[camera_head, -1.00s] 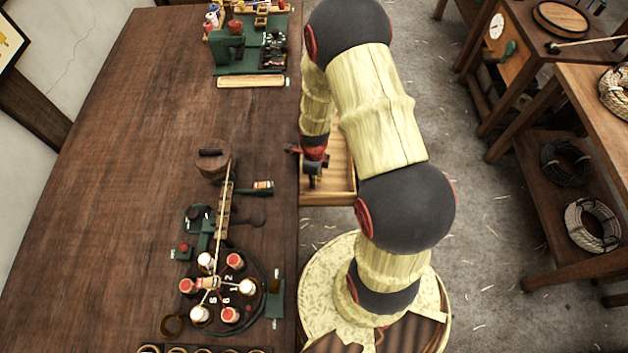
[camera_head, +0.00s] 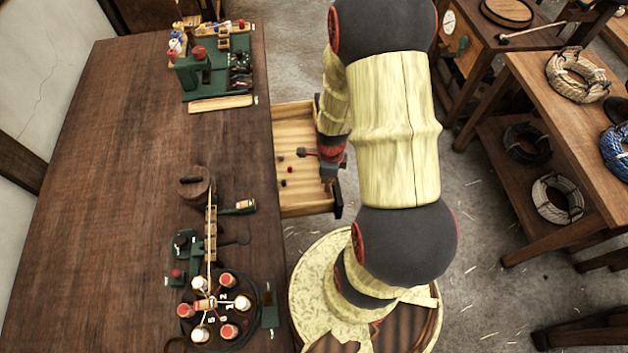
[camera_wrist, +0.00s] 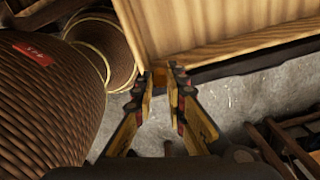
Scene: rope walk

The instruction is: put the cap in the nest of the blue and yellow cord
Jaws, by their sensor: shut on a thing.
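A light wooden drawer (camera_head: 293,118) stands pulled out from the bench's right side. My gripper (camera_wrist: 163,78) is at the drawer's outer front and shut on what seems to be its handle, mostly hidden between the fingers. In the head view my gripper (camera_head: 328,172) is partly hidden by my arm. Several small dark and red pieces lie in the drawer, one being a dark red piece (camera_head: 290,170); I cannot tell whether one is the cap. A blue coil of cord (camera_head: 618,150) lies at the right edge on a side table; I cannot make out yellow in it.
The long bench (camera_head: 110,180) carries a round stand with red and white bobbins (camera_head: 228,331) and a green machine (camera_head: 195,75). Large brown cord spools (camera_wrist: 50,95) show left in the wrist view. Floor between is clear.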

